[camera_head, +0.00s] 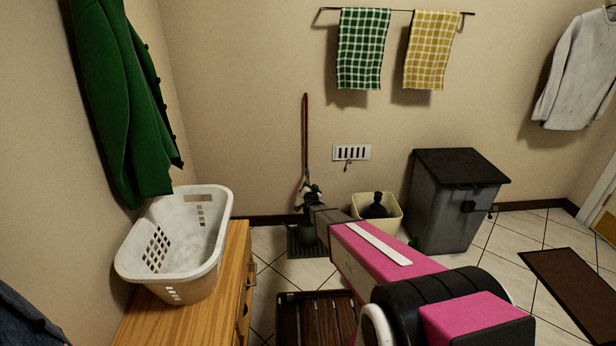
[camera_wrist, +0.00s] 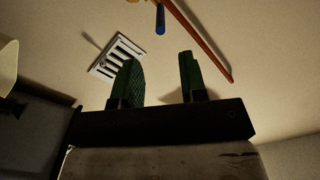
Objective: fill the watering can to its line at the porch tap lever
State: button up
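My gripper (camera_head: 311,190) is reached out low toward the back wall. In the wrist view, its two green fingers (camera_wrist: 161,72) stand apart with nothing between them. A short blue grip (camera_wrist: 160,18), possibly the tap lever, shows beyond the fingertips and is not touching them. In the head view, a small bluish part (camera_head: 308,177) shows just above my gripper; the tap body cannot be made out. A dark grey-green rounded vessel (camera_head: 308,238), possibly the watering can, stands on a dark floor grate (camera_head: 293,252) below my gripper, partly hidden by my arm. Its fill line and water level cannot be seen.
A brown pole (camera_head: 305,130) leans at the wall behind my gripper. A slotted white vent (camera_head: 363,152) is to its right. A cream bucket (camera_head: 396,222) and grey bin (camera_head: 440,215) stand right. A laundry basket (camera_head: 190,275) sits on a wooden cabinet (camera_head: 237,250) left.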

aim_at(308, 174)
jog(key=w, duration=1)
jog(key=shift+w, duration=0.4)
jog(key=shift+c, duration=0.3)
grip_shut()
